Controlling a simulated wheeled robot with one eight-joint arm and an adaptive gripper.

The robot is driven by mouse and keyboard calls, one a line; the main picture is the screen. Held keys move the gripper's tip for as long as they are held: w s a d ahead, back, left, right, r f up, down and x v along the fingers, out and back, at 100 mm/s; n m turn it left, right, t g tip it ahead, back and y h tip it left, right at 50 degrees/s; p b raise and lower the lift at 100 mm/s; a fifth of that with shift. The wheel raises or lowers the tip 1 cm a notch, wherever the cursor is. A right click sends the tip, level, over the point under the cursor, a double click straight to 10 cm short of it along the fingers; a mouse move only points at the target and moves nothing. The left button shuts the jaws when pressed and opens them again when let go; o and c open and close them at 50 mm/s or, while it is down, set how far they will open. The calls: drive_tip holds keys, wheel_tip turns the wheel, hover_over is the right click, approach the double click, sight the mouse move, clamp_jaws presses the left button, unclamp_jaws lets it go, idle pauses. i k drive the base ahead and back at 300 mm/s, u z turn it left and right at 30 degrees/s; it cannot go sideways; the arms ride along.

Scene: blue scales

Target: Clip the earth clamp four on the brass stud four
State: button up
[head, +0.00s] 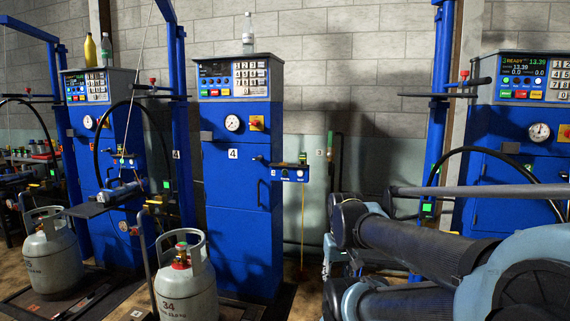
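The blue scale column marked 4 (236,215) stands upright in the middle of the head view. A small blue side panel (289,174) juts from its right side, with a small green-and-dark item (303,158) on top. A thin yellow line (302,225) hangs from the panel towards the floor. A small fitting (330,146) shows on the wall right of the panel. I cannot tell which of these small parts is earth clamp four or brass stud four. My arm fills the lower right; its gripper is not visible.
A grey gas cylinder marked 34 (186,286) stands before the column, and another (50,262) stands at the far left. A second blue scale (118,160) stands left, and a third (500,190) is right, partly behind my arm. A clear bottle (248,36) stands atop the middle column.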

sight(303, 156)
drive_tip(key=u, duration=0.1)
drive_tip(key=i, duration=1)
drive_tip(key=z, duration=0.1)
